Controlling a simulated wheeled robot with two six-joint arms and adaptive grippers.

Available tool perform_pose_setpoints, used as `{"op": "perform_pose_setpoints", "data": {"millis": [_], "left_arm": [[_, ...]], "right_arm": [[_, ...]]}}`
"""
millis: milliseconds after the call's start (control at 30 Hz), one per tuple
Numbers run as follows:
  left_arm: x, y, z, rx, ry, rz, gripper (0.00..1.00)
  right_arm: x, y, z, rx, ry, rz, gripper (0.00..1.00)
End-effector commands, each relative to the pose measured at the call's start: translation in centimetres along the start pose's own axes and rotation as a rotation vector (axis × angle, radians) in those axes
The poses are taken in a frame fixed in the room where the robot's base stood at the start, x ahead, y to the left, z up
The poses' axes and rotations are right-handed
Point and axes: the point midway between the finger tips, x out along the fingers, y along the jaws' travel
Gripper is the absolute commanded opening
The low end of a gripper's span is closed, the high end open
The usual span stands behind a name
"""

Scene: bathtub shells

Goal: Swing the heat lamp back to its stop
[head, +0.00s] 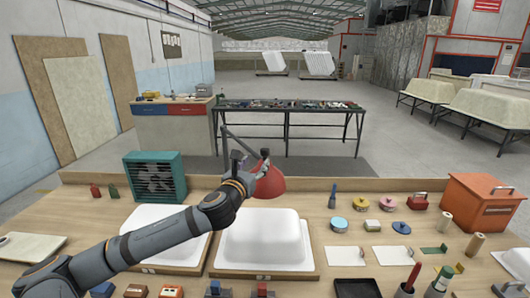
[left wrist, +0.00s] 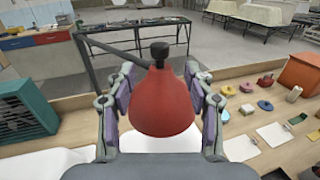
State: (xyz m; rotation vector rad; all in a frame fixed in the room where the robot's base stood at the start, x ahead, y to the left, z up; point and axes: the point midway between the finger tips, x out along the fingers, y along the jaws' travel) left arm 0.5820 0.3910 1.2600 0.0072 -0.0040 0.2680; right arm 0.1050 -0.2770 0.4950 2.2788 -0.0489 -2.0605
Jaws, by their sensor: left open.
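The heat lamp has a red dome shade (head: 270,186) with a black knob on top, and hangs from a dark bar (head: 238,137) that reaches in from the upper left. It hangs above the back of the right white tub shell (head: 262,240). My left gripper (head: 253,168) is at the shade. In the left wrist view the red shade (left wrist: 165,105) stands between the two open fingers of my left gripper (left wrist: 159,70), one on each side. I cannot tell whether either finger touches it. The lamp's stop cannot be made out. My right gripper is not in view.
A teal fan heater (head: 155,176) stands left of the lamp on the wooden bench. A second white shell (head: 165,222) lies partly under my left arm. Tins, cards and an orange toolbox (head: 482,202) occupy the right side.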

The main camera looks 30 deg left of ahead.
Motion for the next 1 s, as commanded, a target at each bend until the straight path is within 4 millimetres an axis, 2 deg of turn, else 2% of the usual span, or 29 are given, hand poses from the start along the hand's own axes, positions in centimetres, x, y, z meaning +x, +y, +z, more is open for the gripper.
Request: {"op": "perform_pose_setpoints", "data": {"millis": [333, 600, 700, 833, 1000], "left_arm": [[2.7, -0.1, 0.1, -0.017, 0.002, 0.001, 0.53], [8.0, -0.1, 0.2, -0.015, 0.004, 0.001, 0.53], [9.3, 0.0, 0.1, -0.011, 0.003, 0.002, 0.53], [10.2, 0.0, -0.1, -0.008, 0.003, 0.000, 0.53], [10.4, 0.0, -0.2, -0.005, 0.003, 0.000, 0.53]], "right_arm": [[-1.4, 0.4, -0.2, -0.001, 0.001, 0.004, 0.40], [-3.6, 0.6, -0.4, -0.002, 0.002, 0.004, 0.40], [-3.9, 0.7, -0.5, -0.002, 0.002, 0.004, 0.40], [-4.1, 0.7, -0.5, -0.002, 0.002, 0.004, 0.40], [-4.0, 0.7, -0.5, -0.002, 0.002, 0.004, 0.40]]}}
